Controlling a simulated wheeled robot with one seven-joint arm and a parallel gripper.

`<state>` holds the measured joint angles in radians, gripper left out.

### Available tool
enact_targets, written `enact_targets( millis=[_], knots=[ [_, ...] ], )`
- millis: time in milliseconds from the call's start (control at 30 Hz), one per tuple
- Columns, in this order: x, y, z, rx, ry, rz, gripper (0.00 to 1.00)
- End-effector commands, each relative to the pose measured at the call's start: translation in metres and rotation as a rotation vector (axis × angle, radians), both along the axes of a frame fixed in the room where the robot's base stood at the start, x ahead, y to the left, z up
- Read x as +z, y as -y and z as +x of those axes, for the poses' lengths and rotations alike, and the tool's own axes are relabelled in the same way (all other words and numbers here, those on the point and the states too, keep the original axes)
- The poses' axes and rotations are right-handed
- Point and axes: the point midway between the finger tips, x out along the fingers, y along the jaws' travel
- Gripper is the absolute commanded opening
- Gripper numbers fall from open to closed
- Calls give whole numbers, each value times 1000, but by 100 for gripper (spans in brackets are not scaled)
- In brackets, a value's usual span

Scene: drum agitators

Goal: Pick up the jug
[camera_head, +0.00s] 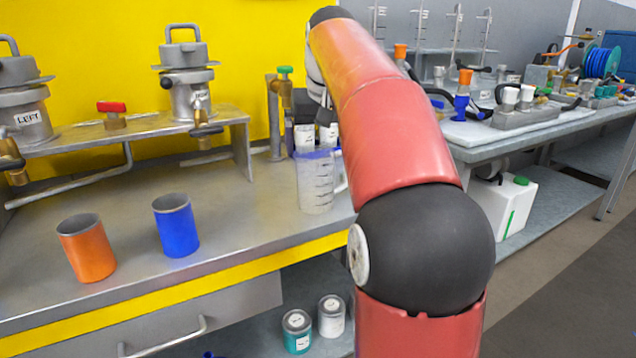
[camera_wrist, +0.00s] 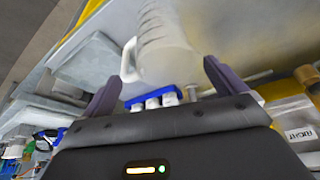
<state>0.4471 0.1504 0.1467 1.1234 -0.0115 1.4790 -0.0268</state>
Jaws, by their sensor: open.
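The jug (camera_head: 316,182) is clear with dark measuring marks and a bluish rim. It stands upright on the steel bench, with its handle on the right partly hidden by my arm. In the wrist view the jug (camera_wrist: 167,45) looks pale and blurred, its handle (camera_wrist: 130,60) to the left. My gripper (camera_wrist: 162,72) is open, with its two fingers spread and nothing held. The jug appears ahead, between the fingertips in the picture; I cannot tell how far away. In the head view my fingers are hidden behind my arm.
An orange cup (camera_head: 87,250) and a blue cup (camera_head: 177,228) stand left of the jug. White bottles in a blue rack (camera_wrist: 152,101) are close behind it. Clear bench lies between the blue cup and jug.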

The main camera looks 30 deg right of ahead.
Motion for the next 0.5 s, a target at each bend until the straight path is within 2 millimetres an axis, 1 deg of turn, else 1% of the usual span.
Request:
enact_targets(
  millis=[33, 167, 300, 400, 500],
  knots=[
    [-7, 0, 2, 0, -1, 0, 96],
    [-22, -2, 5, 1, 0, 0, 96],
    [-44, -5, 11, 2, -1, 0, 96],
    [-54, -3, 15, 0, 0, -1, 96],
    [-58, -2, 18, 0, 2, -1, 96]
  ],
)
